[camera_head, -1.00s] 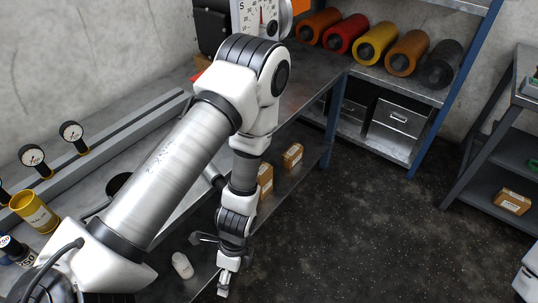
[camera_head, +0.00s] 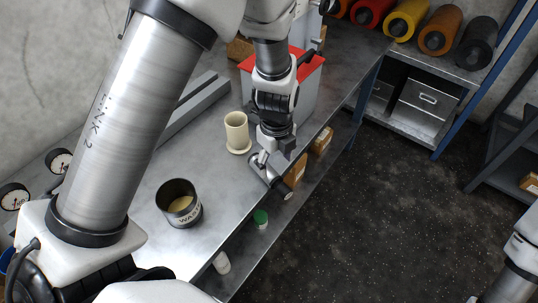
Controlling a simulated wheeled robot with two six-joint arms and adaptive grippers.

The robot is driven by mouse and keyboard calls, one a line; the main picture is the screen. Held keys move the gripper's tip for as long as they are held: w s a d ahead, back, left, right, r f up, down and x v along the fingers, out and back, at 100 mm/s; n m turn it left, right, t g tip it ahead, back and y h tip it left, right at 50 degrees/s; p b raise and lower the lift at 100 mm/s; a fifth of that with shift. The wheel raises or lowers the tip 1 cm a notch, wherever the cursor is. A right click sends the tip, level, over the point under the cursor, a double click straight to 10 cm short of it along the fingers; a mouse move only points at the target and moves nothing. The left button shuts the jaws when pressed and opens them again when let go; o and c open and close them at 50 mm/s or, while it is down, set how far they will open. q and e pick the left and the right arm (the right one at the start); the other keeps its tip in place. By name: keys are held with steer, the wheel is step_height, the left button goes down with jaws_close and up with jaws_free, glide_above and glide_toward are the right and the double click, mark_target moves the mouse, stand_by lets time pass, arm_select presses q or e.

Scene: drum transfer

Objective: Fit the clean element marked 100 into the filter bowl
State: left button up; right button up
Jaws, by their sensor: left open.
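A cream hollow cylinder with a wide foot (camera_head: 237,133) stands upright on the metal bench; I see no 100 mark on it. A black open pot (camera_head: 179,204) with a light label starting "WAS" stands nearer, with something yellowish inside. I cannot pick out the filter bowl or the marked element for certain. My left gripper (camera_head: 259,164) is open, pointing down at the bench's front edge, right of the cream cylinder and apart from it. My right gripper is out of view.
A grey box with a red lid (camera_head: 312,88) stands behind my left wrist. Gauges (camera_head: 60,160) line the left side. Cartons (camera_head: 322,141) and a green-topped item (camera_head: 261,218) sit below the bench. Coloured rolls (camera_head: 408,20) fill a back shelf.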

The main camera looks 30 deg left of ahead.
mark_target(278, 181)
arm_select(q)
steer(key=s+d+f, duration=0.1)
steer(key=s+f+p, duration=0.1)
steer(key=shift+d+f, duration=0.4)
steer(key=f, duration=0.2)
steer(key=w+f, duration=0.1)
steer(key=f, duration=0.1)
steer(key=shift+a, duration=0.35)
steer(key=shift+s+d+r, duration=0.15)
steer(key=shift+r, duration=0.05)
steer(key=shift+c, duration=0.3)
steer(key=shift+r, duration=0.1)
steer(key=c, duration=0.6)
jaws_close()
